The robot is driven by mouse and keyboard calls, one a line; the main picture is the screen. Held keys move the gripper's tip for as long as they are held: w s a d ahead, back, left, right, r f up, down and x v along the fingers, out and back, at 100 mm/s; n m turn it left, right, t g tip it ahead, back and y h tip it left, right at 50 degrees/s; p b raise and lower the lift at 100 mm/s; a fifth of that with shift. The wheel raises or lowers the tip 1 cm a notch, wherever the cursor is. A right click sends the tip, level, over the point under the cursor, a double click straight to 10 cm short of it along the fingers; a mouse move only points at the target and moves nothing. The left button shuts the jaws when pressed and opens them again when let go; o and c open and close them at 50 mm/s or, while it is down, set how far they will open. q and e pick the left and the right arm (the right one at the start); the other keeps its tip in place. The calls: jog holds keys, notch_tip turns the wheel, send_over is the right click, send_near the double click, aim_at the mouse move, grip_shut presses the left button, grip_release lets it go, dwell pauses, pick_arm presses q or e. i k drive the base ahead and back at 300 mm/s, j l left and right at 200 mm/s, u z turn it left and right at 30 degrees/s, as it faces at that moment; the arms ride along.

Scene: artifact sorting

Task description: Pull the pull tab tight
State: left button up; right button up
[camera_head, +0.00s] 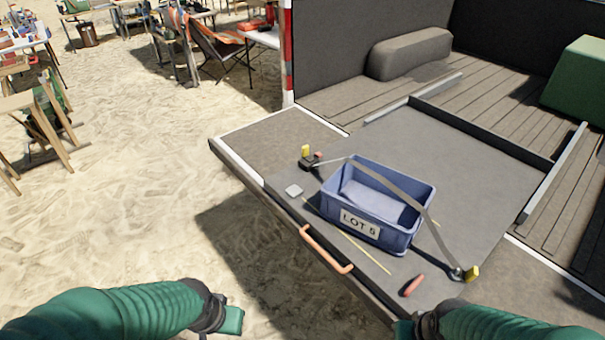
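A blue crate (395,238) labelled "LOT 5" stands on a grey slide-out tray (470,160). A grey strap (405,192) runs over the crate from a dark buckle (309,162) at the left to an anchor (457,273) at the right. Small yellow tabs stand at the buckle (305,151) and at the anchor (472,273); I cannot tell which piece is the pull tab. My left gripper (233,320) is at the bottom, off the tray and apart from everything. My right gripper (404,329) is at the bottom edge, partly cut off, below the tray's near corner. Neither visibly holds anything.
A red-handled object (412,285), a thin yellow stick (350,238) and a small grey square (294,191) lie by the crate. An orange handle (327,250) is on the tray's front edge. Sand is at left.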

aim_at(305, 149)
jog(key=k+z, duration=0.15)
jog(key=z, duration=0.3)
jog(key=k+z, duration=0.15)
jog(key=z, duration=0.3)
jog(key=k+l+z, duration=0.1)
jog(key=z, duration=0.3)
jog(key=k+l+z, duration=0.1)
jog(key=z, duration=0.35)
jog(key=j+z, duration=0.2)
jog(key=j, duration=0.5)
jog(key=j+z, duration=0.2)
jog(key=j, duration=0.55)
jog(key=j+z, duration=0.2)
jog(key=j, duration=0.55)
jog(key=k+j+z, duration=0.2)
jog(key=j, duration=1.1)
jog(key=k+j, duration=0.15)
jog(key=j, duration=1.1)
jog(key=k, duration=0.05)
